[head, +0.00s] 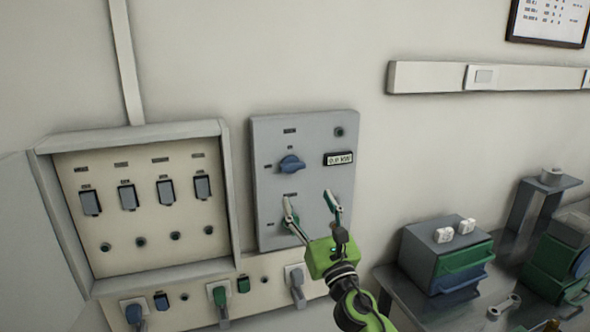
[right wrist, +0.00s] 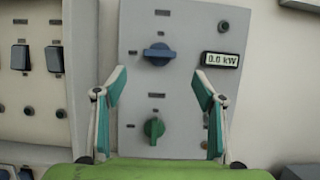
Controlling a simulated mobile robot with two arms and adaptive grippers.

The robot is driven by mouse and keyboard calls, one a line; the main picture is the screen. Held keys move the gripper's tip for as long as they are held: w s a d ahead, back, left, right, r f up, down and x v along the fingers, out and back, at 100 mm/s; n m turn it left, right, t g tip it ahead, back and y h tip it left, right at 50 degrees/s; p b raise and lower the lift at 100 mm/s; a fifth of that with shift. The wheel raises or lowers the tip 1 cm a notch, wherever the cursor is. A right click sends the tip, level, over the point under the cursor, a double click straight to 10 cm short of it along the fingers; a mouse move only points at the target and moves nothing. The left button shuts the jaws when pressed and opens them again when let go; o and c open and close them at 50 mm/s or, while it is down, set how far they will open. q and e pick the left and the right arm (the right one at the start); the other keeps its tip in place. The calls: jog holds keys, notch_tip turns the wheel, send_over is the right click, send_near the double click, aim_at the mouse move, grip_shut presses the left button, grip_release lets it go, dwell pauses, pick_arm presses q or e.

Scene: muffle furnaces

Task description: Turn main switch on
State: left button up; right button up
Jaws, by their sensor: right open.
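A grey switch panel (head: 318,128) hangs on the wall and fills the middle of the right wrist view (right wrist: 187,30). It carries a blue rotary knob (head: 291,164), whose handle lies level in the right wrist view (right wrist: 157,54). Below it is a green rotary knob (right wrist: 154,130) with its handle upright. In the head view my gripper partly hides the green knob. A small display (right wrist: 221,58) reads 0.0 kW. My right gripper (head: 308,199) is open and empty in front of the lower panel, with its fingers either side of the green knob. I cannot tell which knob is the main switch. My left gripper is out of view.
An open breaker box (head: 232,190) with several dark switches stands left of the panel. Below are sockets with plugs (head: 219,296). At the right, a dark bench (head: 410,293) holds a drawer box (head: 427,250). The wall above is clear up to a white rail (head: 425,77).

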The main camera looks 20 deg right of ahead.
aim_at(294, 169)
jog(key=x, duration=1.1)
jog(key=shift+w+f, duration=0.1)
jog(key=shift+w, duration=0.05)
jog(key=c, duration=1.1)
